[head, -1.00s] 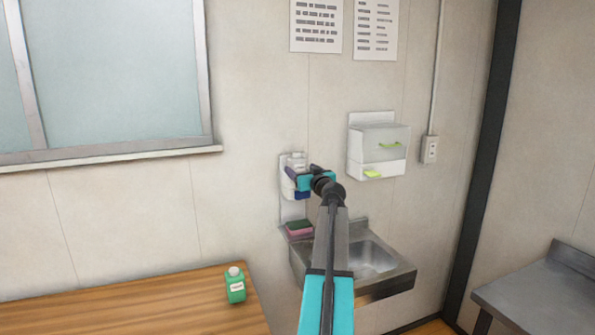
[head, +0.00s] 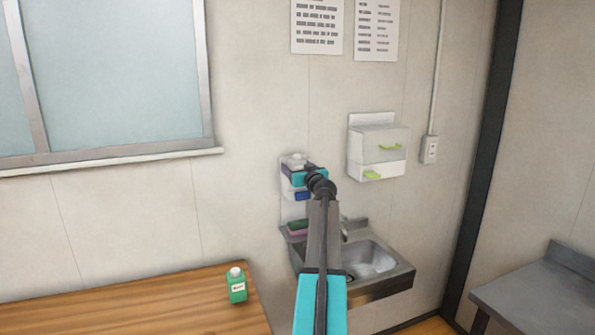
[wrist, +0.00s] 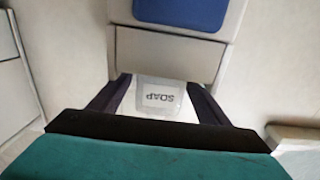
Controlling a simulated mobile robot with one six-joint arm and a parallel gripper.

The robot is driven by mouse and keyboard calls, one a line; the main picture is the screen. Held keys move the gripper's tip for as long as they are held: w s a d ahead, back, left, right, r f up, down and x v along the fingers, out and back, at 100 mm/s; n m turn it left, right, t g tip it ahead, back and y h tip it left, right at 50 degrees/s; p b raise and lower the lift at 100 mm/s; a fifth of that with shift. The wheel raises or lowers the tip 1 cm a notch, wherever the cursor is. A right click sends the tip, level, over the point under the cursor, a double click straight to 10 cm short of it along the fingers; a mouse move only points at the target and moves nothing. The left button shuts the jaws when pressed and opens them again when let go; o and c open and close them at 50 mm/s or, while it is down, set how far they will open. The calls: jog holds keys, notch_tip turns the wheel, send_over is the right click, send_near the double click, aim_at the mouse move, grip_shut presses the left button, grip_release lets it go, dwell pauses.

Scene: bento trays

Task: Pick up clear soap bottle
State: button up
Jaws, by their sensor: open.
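The pale, see-through soap bottle (wrist: 160,98) shows in the wrist view with its SOAP label upside down. My gripper (wrist: 157,86) is open, with one dark finger on each side of the bottle. The narrow gaps make contact hard to tell. In the head view, a whitish bottle top (head: 294,160) shows at the wall holder above the sink's left end. My teal gripper body is in front of it and hides most of the bottle and the fingertips.
The white wall holder (wrist: 177,52) has a blue panel (wrist: 180,14). A green bottle (head: 237,287) stands on the wooden table (head: 150,305). A white wall box (head: 378,155) hangs to the right.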

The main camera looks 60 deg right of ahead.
dwell(0.5)
jog(key=c, duration=1.1)
jog(key=shift+c, duration=0.2)
jog(key=shift+a+r+b, duration=0.1)
jog(key=shift+b, duration=0.2)
jog(key=shift+s+r+b, duration=0.15)
jog(key=shift+r+b, duration=0.2)
jog(key=shift+r, duration=0.05)
notch_tip(320, 180, up, 6)
jog(key=shift+b, duration=0.85)
jog(key=b+v, duration=0.5)
jog(key=v, duration=1.4)
jog(key=shift+s+a, duration=0.2)
jog(key=shift+a, duration=0.1)
